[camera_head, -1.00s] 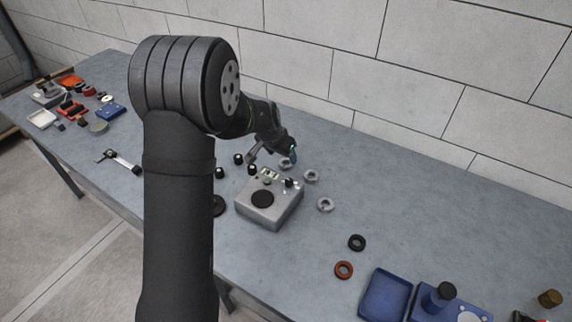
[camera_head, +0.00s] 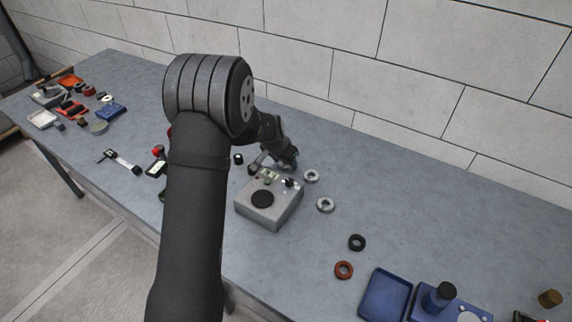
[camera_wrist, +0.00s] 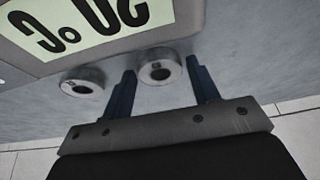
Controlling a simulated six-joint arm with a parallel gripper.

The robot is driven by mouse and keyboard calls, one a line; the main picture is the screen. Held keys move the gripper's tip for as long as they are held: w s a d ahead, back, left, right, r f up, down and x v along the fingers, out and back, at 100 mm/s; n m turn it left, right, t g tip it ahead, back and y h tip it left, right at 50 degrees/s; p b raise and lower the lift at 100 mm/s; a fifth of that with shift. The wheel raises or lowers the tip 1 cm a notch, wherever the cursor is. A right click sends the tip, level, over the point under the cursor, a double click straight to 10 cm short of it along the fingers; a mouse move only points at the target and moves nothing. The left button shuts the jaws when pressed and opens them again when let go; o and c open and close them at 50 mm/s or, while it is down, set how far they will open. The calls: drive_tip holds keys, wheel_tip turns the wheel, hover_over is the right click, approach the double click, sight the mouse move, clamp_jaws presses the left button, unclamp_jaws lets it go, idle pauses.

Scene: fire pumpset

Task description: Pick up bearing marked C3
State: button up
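Grey ring-shaped bearings lie on the bench; two show in the head view, one (camera_head: 311,176) and a nearer one (camera_head: 325,205). In the wrist view one bearing (camera_wrist: 160,78) sits between the two spread fingers of my gripper (camera_wrist: 160,64), with a slim gap visible at the right finger. It has a small mark on its rim, too small to read. A second bearing (camera_wrist: 82,86) lies just outside the left finger. In the head view my gripper (camera_head: 280,162) is low behind the grey box, its fingertips hard to make out.
Black (camera_head: 357,242) and red (camera_head: 344,270) rings and a blue tray (camera_head: 385,295) lie to the right. The bench's back right is clear.

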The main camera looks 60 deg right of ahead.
drive_tip(key=c, duration=0.8)
drive_tip(key=shift+o, duration=0.2)
drive_tip(key=shift+r, duration=0.15)
